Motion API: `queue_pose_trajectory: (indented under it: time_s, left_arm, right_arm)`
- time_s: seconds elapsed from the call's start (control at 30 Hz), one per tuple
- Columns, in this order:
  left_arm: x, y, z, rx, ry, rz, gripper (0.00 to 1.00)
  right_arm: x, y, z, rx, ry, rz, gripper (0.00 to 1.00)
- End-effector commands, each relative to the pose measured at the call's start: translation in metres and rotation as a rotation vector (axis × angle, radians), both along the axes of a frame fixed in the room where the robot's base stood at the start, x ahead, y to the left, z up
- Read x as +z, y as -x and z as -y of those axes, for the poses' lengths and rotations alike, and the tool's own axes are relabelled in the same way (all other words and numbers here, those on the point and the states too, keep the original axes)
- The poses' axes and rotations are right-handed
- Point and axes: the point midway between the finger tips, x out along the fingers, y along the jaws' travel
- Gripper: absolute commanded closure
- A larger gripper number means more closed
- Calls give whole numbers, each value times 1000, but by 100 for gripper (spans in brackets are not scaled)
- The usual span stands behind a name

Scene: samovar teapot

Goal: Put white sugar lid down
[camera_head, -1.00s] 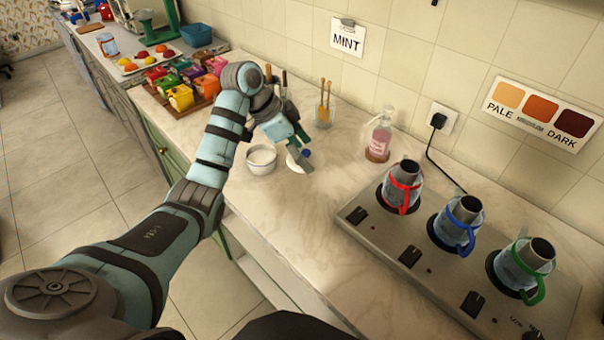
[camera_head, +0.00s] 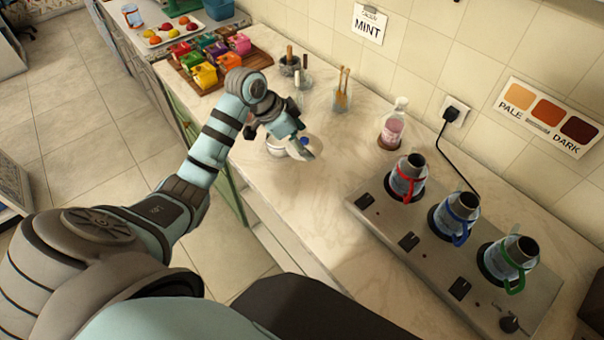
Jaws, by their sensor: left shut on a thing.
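The white sugar bowl (camera_head: 277,149) stands on the counter and is partly hidden behind my left gripper. The white sugar lid (camera_head: 296,153) shows at the gripper's fingers, close to the bowl's right side, with a small blue spot near its top. My left gripper (camera_head: 306,148) is shut on the lid. The fingers hide much of it, so I cannot tell whether the lid touches the counter or the bowl. My right gripper is not in view.
A steel stove (camera_head: 460,260) with red-, blue- and green-handled pots is at the right. A pink bottle (camera_head: 391,130) and a glass of sticks (camera_head: 342,97) stand behind. Colourful boxes (camera_head: 205,73) sit at the back left. Counter between lid and stove is clear.

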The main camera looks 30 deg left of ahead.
Motion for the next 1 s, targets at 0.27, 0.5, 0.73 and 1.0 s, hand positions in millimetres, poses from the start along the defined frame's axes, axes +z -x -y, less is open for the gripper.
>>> queue_pose_trajectory:
  time_s: [0.27,0.5,0.73,1.0]
  left_arm:
    - [-90,1,0,0,0,-2,68]
    - [-132,0,0,0,-1,-2,68]
    - [-139,0,-1,-1,-2,0,68]
    - [-140,0,-1,-2,-1,0,12]
  right_arm:
    - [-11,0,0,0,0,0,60]
    - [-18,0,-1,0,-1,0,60]
    - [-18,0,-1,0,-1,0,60]
    - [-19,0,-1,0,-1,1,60]
